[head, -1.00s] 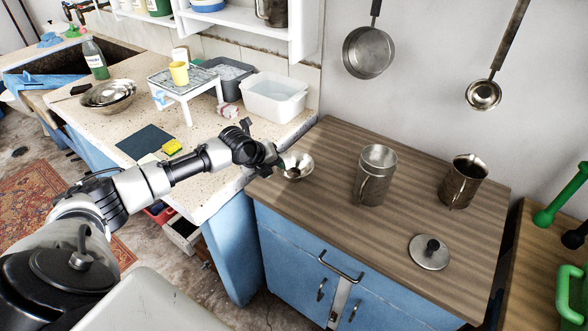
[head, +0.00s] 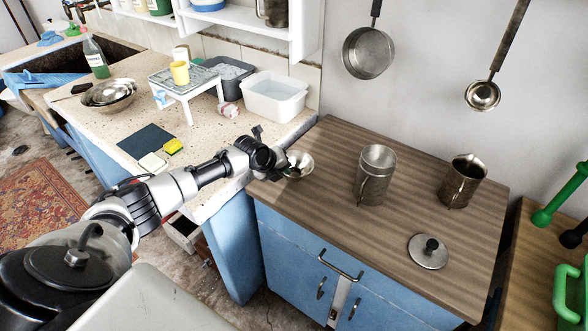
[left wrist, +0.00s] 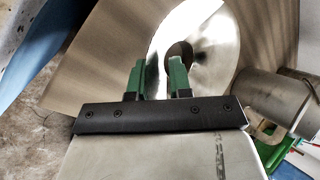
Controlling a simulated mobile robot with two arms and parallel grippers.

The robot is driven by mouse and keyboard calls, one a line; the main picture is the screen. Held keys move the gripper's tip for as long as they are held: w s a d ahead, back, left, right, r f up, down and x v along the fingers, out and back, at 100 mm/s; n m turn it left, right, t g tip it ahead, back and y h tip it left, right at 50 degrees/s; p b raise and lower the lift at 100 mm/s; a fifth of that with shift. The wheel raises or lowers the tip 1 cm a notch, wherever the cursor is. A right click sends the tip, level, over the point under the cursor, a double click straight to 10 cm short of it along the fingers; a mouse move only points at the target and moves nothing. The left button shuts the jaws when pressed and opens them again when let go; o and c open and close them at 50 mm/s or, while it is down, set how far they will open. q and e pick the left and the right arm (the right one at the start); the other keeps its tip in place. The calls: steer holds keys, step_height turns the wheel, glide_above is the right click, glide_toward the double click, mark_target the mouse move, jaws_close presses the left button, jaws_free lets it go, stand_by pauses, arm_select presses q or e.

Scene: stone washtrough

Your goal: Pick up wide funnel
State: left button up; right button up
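The wide funnel (head: 299,164) is a shiny metal cone at the left end of the wood-topped counter. In the left wrist view the funnel (left wrist: 212,62) shows its bright flared wall and a dark round hole. My left gripper (head: 281,166) is at the funnel's left side in the head view and hides part of it. In the left wrist view my left gripper (left wrist: 157,75) has two green fingers apart, with the funnel just beyond and between their tips. I cannot tell whether they touch it. My right gripper is not in view.
A metal mug (head: 372,178), a metal pitcher (head: 464,182) and a round lid (head: 429,254) stand on the wood top (head: 325,200). A ladle (head: 484,95) and a pan (head: 368,53) hang on the wall. A white tub (head: 274,98) stands behind on the speckled counter.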

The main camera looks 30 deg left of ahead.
arm_select(q)
jaws_close()
steer(key=shift+s, duration=0.1)
